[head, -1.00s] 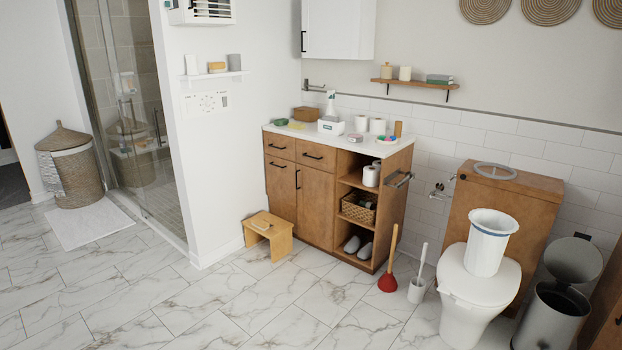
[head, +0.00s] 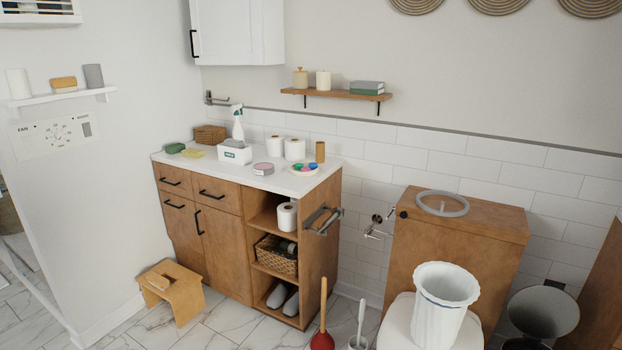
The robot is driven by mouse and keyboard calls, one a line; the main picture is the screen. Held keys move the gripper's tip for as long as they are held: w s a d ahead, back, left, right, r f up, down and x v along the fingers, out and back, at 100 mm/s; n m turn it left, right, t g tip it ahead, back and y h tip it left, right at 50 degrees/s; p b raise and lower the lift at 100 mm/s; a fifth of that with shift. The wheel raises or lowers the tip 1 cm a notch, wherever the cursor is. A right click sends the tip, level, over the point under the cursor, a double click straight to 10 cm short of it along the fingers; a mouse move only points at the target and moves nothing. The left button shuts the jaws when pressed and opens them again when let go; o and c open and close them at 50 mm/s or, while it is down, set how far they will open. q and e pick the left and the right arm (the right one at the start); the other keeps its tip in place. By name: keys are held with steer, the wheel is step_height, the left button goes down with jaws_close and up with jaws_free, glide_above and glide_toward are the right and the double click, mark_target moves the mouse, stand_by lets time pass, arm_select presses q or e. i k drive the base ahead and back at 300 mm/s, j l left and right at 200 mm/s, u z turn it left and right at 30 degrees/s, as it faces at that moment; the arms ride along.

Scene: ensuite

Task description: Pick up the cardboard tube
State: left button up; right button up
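The cardboard tube (head: 320,152) is a small brown upright cylinder. It stands at the back right of the white countertop (head: 313,181) of the wooden cabinet. It is just right of two white toilet rolls (head: 295,149) and behind a small dish of colourful pieces (head: 303,169). Nothing hides it from this side. Neither of my grippers shows in the head view.
On the counter are a spray bottle (head: 238,123), a white box (head: 234,152), a pink-topped tin (head: 263,169) and a wicker basket (head: 209,135). A wooden stool (head: 172,291), plunger (head: 322,339) and toilet with a white bin (head: 441,304) on it stand around the cabinet.

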mark_target(320, 145)
steer(key=i+l, duration=0.2)
steer(key=i, duration=0.3)
steer(key=i+l, duration=0.15)
steer(key=i, duration=0.3)
steer(key=i+j+z, duration=0.4)
steer(key=i+j, duration=0.35)
steer(key=i, duration=0.15)
